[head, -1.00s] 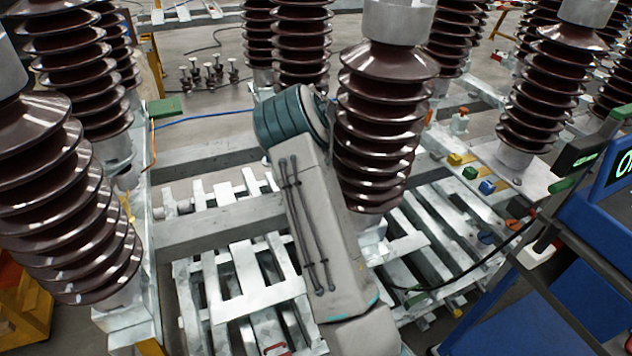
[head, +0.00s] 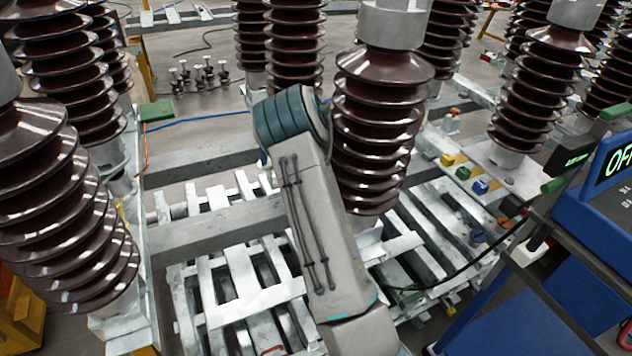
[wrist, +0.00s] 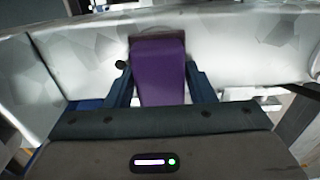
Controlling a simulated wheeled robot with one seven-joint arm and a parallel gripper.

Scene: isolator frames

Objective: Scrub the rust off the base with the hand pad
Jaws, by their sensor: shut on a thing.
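In the wrist view my gripper (wrist: 158,78) is shut on a purple hand pad (wrist: 159,70), with a blue finger on each side of it. The pad's far end lies against or just in front of a pale grey, mottled metal base (wrist: 245,48). I cannot tell whether they touch. A narrow brownish strip shows at the pad's far edge; I cannot tell whether it is rust or part of the pad. In the head view my arm reaches towards the central brown insulator (head: 375,140), and my gripper and the pad are hidden.
Brown ribbed insulators stand on both sides, including one close at the left (head: 60,200). White slatted pallets (head: 240,300) lie below my arm. A blue cart with a display (head: 590,220) stands at the right, with a black cable (head: 470,265) running from it.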

